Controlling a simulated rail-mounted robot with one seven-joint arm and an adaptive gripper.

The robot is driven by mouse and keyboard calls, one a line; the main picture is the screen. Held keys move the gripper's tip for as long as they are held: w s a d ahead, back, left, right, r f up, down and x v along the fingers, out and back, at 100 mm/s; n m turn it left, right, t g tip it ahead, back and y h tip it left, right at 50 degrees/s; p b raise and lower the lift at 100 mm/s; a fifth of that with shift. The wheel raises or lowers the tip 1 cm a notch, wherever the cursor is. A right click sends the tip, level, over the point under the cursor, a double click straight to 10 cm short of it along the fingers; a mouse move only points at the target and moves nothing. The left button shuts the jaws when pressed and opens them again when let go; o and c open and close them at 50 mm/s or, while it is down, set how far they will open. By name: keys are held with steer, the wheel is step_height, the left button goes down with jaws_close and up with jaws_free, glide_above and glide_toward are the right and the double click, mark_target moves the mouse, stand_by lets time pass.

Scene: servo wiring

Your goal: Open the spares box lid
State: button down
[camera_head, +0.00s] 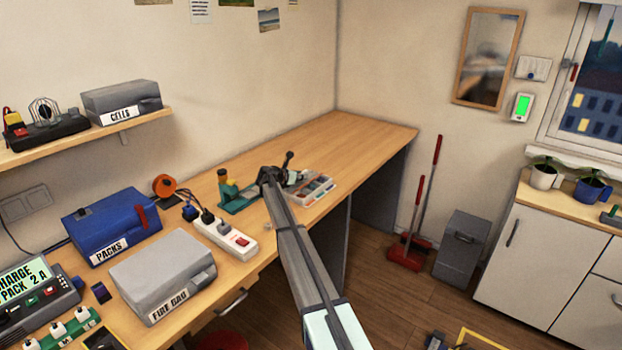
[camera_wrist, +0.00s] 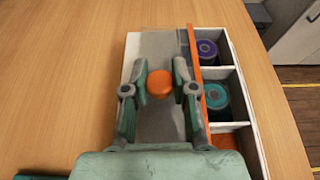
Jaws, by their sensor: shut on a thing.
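The spares box is a shallow white box with compartments; its right wall (camera_wrist: 247,105) shows in the wrist view, and the box also shows on the bench in the head view (camera_head: 312,192). Its grey lid (camera_wrist: 160,45) lies over the left part, with an orange strip (camera_wrist: 194,55) along its right edge. The compartments right of the strip are uncovered. My gripper (camera_wrist: 160,70) is shut on the round orange knob (camera_wrist: 159,86) of the lid. My gripper and arm hide the near part of the box.
The uncovered compartments hold a purple reel (camera_wrist: 207,49), a teal reel (camera_wrist: 215,96) and something orange. A green stand (camera_head: 238,197) and a white power strip (camera_head: 226,236) are left of the box. Bare bench (camera_head: 350,140) lies behind it.

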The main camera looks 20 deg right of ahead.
steer(key=shift+w+a, duration=0.3)
steer(key=shift+w, duration=0.25)
steer(key=shift+w+a, duration=0.25)
steer(key=shift+w, duration=0.25)
steer(key=shift+s, duration=0.1)
steer(key=c, duration=0.9)
jaws_free()
steer(key=v, duration=1.2)
